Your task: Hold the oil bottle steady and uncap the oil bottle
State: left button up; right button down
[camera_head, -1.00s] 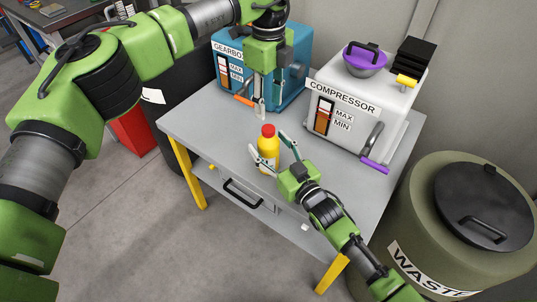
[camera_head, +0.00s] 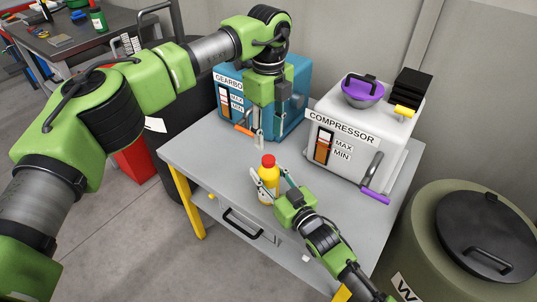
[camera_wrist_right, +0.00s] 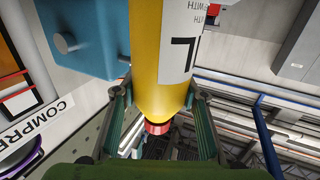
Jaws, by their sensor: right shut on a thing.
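The oil bottle (camera_head: 266,183), yellow with a red cap (camera_head: 268,160), stands upright near the table's front edge. My right gripper (camera_head: 275,184) is shut on the bottle's body from the front right.
The table (camera_head: 200,155) also carries a blue gearbox (camera_head: 290,105) at the back and a white compressor (camera_head: 350,150) at the right. An orange handle (camera_head: 243,131) sticks out by the gearbox. A green waste bin (camera_head: 440,220) stands right of the table.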

aim_at(269, 159)
pick_arm(q)
jog(key=m, duration=3.9)
jog(key=shift+f, duration=4.05)
